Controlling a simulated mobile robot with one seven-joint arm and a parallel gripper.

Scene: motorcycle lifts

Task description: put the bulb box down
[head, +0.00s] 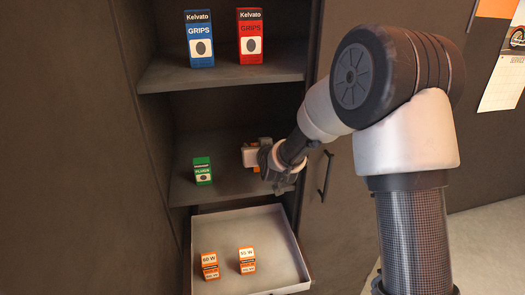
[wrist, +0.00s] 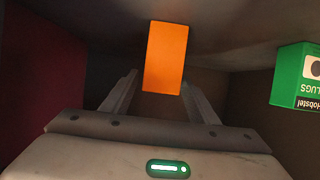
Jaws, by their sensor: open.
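The bulb box, orange and white, is at the right of the middle shelf (head: 222,183) in the head view, partly hidden by my gripper (head: 262,156). It appears to stand on the shelf, but its base is not clear. In the wrist view a plain orange face of the bulb box (wrist: 166,55) shows at and beyond the fingertips. My gripper (wrist: 160,85) is open, with a finger on either side of the box's near end. I cannot tell whether either finger touches it.
A green plugs box (head: 202,171) stands left on the same shelf. Blue (head: 200,40) and red (head: 250,37) grips boxes stand on the shelf above. A cabinet door with a handle (head: 326,178) is at right.

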